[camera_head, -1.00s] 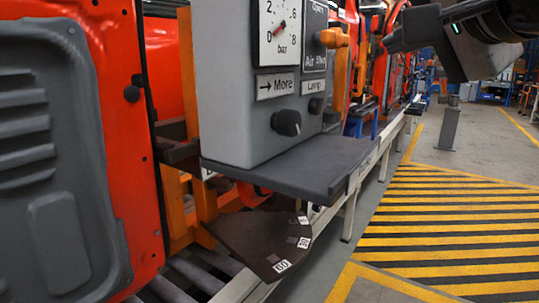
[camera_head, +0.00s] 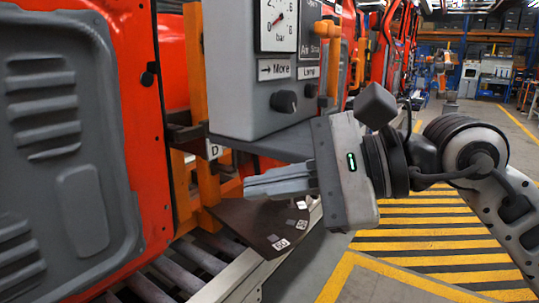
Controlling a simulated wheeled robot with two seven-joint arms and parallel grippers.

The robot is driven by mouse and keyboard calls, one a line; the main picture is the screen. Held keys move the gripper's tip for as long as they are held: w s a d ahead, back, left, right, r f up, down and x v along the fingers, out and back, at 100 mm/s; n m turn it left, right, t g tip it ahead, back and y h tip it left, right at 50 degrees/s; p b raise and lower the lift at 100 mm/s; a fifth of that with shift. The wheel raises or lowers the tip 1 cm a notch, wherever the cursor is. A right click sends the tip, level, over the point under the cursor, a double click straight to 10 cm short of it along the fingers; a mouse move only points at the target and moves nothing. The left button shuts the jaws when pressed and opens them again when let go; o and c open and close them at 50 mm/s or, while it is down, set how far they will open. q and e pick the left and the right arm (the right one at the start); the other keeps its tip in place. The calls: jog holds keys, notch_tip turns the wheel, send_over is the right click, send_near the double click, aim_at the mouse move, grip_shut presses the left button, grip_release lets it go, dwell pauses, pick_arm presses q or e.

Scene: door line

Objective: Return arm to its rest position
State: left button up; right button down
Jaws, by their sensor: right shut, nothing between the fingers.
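My right gripper (camera_head: 268,184) is in the middle of the head view, on an arm that comes in from the right edge. Its fingers point left and are shut with nothing between them. It is in front of the grey control box (camera_head: 235,90), below its knobs, and hides part of the dark shelf (camera_head: 270,142) under the box. I cannot tell whether it touches the shelf. My left gripper does not show.
An orange-red door with a grey inner panel (camera_head: 60,170) fills the left. A dark labelled plate (camera_head: 250,222) is below the gripper, above rollers (camera_head: 185,265). Yellow-black striped floor (camera_head: 430,240) lies open at the right.

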jog(key=w+d+f+n+t+h+b, duration=0.1)
jog(key=w+d+f+n+t, duration=0.15)
jog(key=f+n+t, duration=0.55)
jog(key=w+d+f+n+t+h, duration=0.1)
jog(key=d+f+n+t, duration=0.3)
jog(key=n, duration=0.7)
jog(key=w+d+f+n+t+h+b, duration=0.1)
jog(key=d+f+n+t, duration=0.2)
jog(key=f+n+t, duration=0.5)
pick_arm(q)
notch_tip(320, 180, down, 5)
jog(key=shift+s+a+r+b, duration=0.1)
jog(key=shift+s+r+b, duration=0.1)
jog(key=shift+b, duration=0.4)
pick_arm(e)
jog(key=s+d+f+m+g+h, duration=0.2)
jog(key=s+f+m+g+h, duration=0.2)
jog(key=f, duration=0.9)
jog(key=s+d+f+m+g+h, duration=0.2)
jog(key=s+f+m+g, duration=0.6)
jog(key=f, duration=0.5)
jog(key=shift+s+f+m+h, duration=0.3)
jog(key=shift+s+m+h, duration=0.4)
jog(key=shift+m+h, duration=0.3)
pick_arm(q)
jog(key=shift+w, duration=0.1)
pick_arm(e)
jog(key=shift+d, duration=0.1)
